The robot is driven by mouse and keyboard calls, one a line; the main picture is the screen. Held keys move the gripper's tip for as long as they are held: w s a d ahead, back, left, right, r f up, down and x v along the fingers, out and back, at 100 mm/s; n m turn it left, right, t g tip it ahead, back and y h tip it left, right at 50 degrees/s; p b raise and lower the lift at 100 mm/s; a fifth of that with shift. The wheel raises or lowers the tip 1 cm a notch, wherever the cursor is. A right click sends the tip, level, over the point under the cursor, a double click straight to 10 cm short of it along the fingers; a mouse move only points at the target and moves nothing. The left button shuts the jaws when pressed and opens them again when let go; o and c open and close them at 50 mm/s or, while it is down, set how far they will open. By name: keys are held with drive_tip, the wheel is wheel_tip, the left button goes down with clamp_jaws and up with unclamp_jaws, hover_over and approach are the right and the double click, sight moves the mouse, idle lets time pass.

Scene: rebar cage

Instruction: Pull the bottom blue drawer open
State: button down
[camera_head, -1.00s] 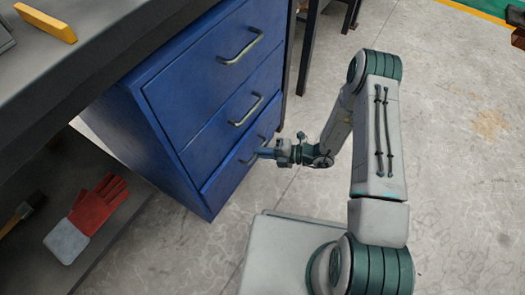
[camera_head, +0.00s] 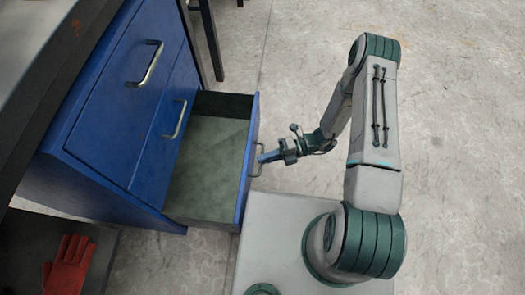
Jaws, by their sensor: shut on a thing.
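The bottom blue drawer (camera_head: 247,185) stands pulled far out of the blue cabinet (camera_head: 95,185), and its grey inside looks empty. Its metal handle (camera_head: 257,167) is on the front panel, partly hidden by the fingers. My gripper (camera_head: 262,158) is shut on this handle, reaching it from the right. The two drawers above, with the upper handle (camera_head: 147,64) and the middle handle (camera_head: 176,119), are closed.
A dark workbench top (camera_head: 25,75) runs along the left above the cabinet. A red glove (camera_head: 68,265) lies on a low dark shelf at the lower left. Bench legs stand at the top. The concrete floor (camera_head: 450,120) on the right is clear.

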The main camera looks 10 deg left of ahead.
drive_tip(key=shift+s+d, duration=0.15)
drive_tip(key=shift+d, duration=0.1)
drive_tip(key=c, duration=1.5)
unclamp_jaws()
drive_tip(key=p+v, duration=0.3)
drive_tip(key=v, duration=1.1)
drive_tip(key=shift+a, duration=0.15)
